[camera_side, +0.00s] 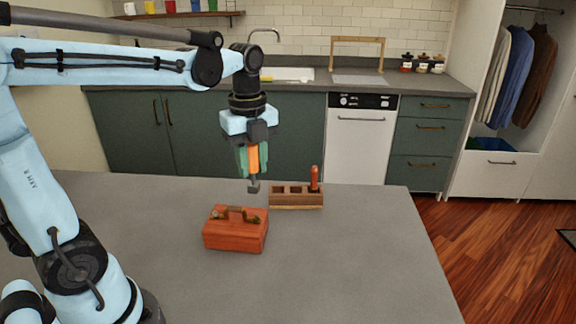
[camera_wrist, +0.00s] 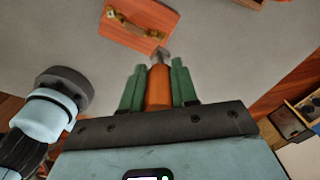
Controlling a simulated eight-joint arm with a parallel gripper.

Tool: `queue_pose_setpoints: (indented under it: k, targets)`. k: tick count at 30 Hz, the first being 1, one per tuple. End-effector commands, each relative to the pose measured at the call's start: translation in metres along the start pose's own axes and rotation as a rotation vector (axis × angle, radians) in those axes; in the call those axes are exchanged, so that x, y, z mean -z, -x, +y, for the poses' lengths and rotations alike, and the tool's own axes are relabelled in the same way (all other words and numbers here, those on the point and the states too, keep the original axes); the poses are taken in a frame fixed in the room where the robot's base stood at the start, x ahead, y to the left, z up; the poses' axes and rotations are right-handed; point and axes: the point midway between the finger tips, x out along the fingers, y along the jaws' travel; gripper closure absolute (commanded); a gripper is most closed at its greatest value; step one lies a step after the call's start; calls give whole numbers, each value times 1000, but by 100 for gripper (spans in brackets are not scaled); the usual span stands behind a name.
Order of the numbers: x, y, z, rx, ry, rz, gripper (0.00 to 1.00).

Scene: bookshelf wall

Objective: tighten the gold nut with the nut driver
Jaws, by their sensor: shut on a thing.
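My gripper (camera_side: 252,160) has green fingers shut on the orange handle of a tool (camera_wrist: 159,90), which points down. Its dark metal tip (camera_side: 254,187) hangs in the air above the table, just behind and right of a red box (camera_side: 235,236). In the wrist view the tip appears close to the box's edge, but contact does not show. The box has a brass-coloured handle on top, also seen in the wrist view (camera_wrist: 122,20). I cannot make out a separate gold nut.
A wooden block rack (camera_side: 296,202) stands behind the box to the right, with another orange-handled tool (camera_side: 314,178) upright at its right end. The grey table (camera_side: 340,265) is bare to the right and front. Kitchen cabinets stand beyond it.

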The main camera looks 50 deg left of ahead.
Motion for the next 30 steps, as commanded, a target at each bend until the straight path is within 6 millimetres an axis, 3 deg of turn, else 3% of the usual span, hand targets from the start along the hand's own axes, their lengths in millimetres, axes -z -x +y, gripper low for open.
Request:
queue_pose_setpoints:
  k: [6,30]
  targets:
    - [0,-29,0,0,-3,0,100]
    - [0,-68,0,0,-121,0,100]
